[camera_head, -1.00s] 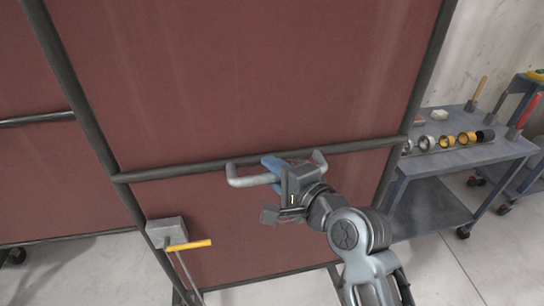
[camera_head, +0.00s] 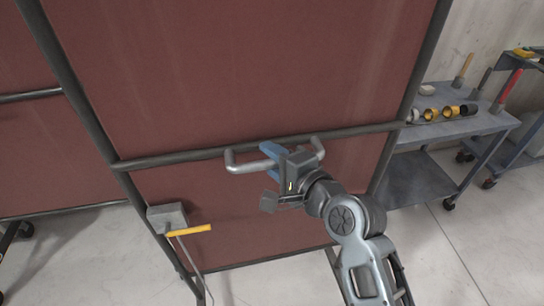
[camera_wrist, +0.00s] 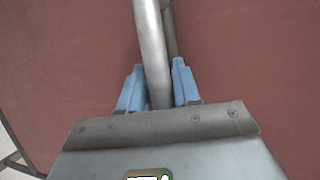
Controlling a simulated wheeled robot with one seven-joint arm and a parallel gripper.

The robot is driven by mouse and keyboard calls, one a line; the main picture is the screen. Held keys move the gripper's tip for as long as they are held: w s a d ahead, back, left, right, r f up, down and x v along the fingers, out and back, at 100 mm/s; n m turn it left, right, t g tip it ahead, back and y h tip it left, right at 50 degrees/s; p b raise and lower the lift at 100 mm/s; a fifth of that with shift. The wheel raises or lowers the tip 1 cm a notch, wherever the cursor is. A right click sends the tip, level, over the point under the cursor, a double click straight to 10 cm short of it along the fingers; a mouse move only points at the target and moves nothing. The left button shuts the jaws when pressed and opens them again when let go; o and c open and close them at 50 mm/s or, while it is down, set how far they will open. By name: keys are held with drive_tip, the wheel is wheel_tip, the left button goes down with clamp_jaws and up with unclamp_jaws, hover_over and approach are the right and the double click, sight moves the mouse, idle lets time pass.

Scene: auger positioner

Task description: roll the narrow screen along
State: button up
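The narrow screen (camera_head: 260,70) is a dark red panel in a dark tube frame, filling the middle of the head view. A pale U-shaped handle (camera_head: 245,166) stands out from its crossbar (camera_head: 190,158). My gripper (camera_head: 275,152) is at the handle's right part, its blue fingers around the bar. In the wrist view the handle bar (camera_wrist: 150,45) runs between the two blue fingers (camera_wrist: 158,85), close on both sides. A grey box (camera_head: 167,217) with a yellow lever (camera_head: 188,230) sits at the screen's lower left post.
Another red screen (camera_head: 40,150) stands at the left, with a dark foot at its lower left. At the right, a grey cart (camera_head: 430,178) carries rings and tools, partly behind the screen's right post. Pale concrete floor (camera_head: 450,260) is clear at the lower right.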

drive_tip(key=shift+o, duration=1.1)
drive_tip(key=shift+s, duration=0.1)
drive_tip(key=b+v, duration=0.1)
drive_tip(key=v, duration=0.6)
drive_tip(key=shift+s+d, duration=0.2)
drive_tip(key=shift+s, duration=0.05)
drive_tip(key=s+d+f+n+t+h, duration=0.1)
drive_tip(key=s+d+f+n+h, duration=0.1)
drive_tip(key=s+d+f+h, duration=0.45)
drive_tip(key=s+d+f+n+t+h, duration=0.1)
drive_tip(key=s+d+f, duration=0.2)
drive_tip(key=s+d, duration=0.65)
drive_tip(key=s+d+r+n+h, duration=0.1)
drive_tip(key=s+r+n, duration=0.2)
drive_tip(key=s, duration=0.7)
drive_tip(key=s+d+r+n+h, duration=0.1)
drive_tip(key=s+n, duration=0.4)
drive_tip(key=s, duration=0.6)
wheel_tip(320, 180, up, 3)
drive_tip(key=shift+s+d+f+t, duration=0.25)
drive_tip(key=shift+s+d+t, duration=0.1)
drive_tip(key=shift+d, duration=0.15)
